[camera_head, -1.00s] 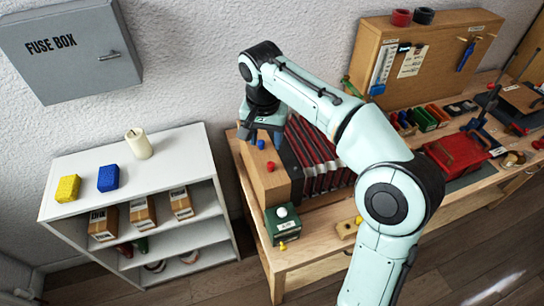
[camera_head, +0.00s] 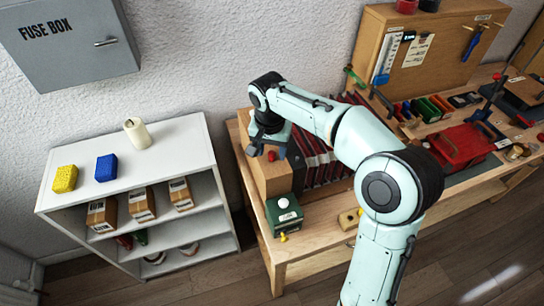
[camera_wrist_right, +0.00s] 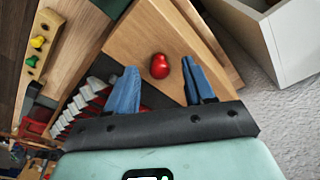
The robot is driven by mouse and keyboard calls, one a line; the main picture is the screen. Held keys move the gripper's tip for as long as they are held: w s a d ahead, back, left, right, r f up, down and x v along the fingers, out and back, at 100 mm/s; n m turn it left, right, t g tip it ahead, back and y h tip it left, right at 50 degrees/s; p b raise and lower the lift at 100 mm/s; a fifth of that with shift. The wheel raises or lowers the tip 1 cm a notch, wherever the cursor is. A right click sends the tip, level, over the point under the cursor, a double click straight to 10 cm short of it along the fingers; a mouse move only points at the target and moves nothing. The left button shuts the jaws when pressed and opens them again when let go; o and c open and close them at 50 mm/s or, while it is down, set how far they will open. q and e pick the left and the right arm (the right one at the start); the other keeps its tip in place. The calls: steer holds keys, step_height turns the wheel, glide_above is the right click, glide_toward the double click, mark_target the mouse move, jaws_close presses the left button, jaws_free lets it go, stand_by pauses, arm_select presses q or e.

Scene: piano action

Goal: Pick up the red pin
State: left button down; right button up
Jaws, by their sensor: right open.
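The red pin (camera_head: 271,156) stands on the top of a wooden block (camera_head: 268,180) at the left end of the workbench. It shows as a glossy red knob (camera_wrist_right: 160,66) in the right wrist view. My right gripper (camera_head: 266,152) is open, with its blue fingers (camera_wrist_right: 158,78) on either side of the knob in that view and visible gaps between. I cannot tell how far above the block the fingertips are. My left gripper is not in view.
Dark red bellows-like folds (camera_head: 312,160) adjoin the block on the right. A green box with a white knob (camera_head: 284,213) stands in front. A white shelf (camera_head: 185,145) is at left, with floor between it and the bench (camera_head: 310,225).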

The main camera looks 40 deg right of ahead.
steer(key=shift+d+f, duration=0.1)
steer(key=shift+f, duration=0.35)
steer(key=shift+c, duration=0.3)
jaws_close()
steer(key=shift+r, duration=0.15)
